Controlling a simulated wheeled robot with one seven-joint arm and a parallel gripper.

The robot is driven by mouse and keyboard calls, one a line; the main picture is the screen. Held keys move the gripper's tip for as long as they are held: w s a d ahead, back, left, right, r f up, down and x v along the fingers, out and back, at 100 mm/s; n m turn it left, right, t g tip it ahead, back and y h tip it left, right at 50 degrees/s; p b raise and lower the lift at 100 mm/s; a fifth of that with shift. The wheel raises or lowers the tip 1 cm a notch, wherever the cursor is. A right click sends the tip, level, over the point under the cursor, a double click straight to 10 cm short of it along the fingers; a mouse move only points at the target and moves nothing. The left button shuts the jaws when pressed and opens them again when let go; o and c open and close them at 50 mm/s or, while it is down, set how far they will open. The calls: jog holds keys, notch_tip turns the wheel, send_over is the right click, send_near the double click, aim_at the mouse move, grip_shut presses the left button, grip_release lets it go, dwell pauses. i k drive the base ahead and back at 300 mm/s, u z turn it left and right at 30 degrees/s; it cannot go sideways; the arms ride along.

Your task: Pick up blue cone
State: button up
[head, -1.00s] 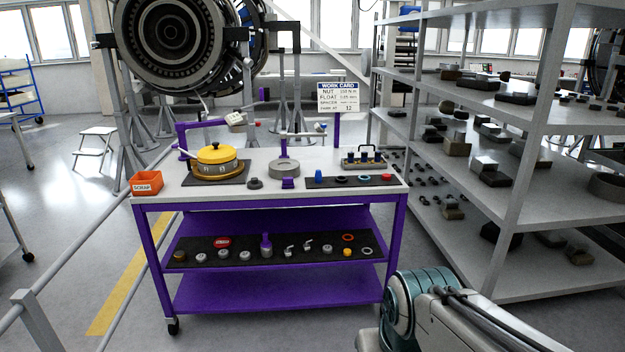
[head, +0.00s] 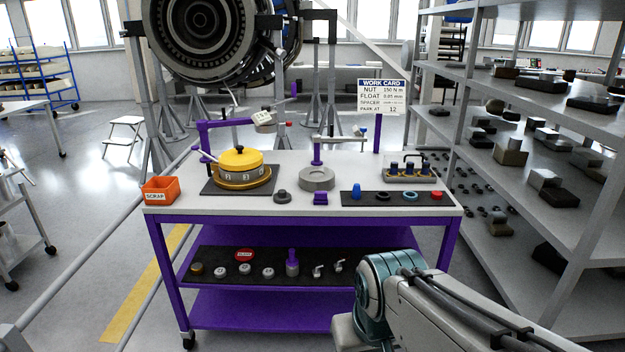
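The blue cone (head: 357,191) stands upright on the left end of a black mat (head: 371,199) on the cart's top. A dark ring (head: 383,196), a light blue ring (head: 410,196) and a red piece (head: 437,195) lie to its right on the same mat. My arm shows at the lower right, in front of the cart's lower shelves. My gripper is outside the view.
The purple cart's grey top (head: 240,207) also holds an orange scrap bin (head: 160,190), a yellow-lidded pot (head: 241,160), a grey ring (head: 317,178) and a handled rack (head: 410,174). Metal shelves (head: 520,204) stand to the right. Open floor lies at left.

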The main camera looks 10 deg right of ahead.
aim_at(357, 190)
jog(key=z, duration=0.05)
jog(key=i, duration=2.15)
jog(key=z, duration=0.4)
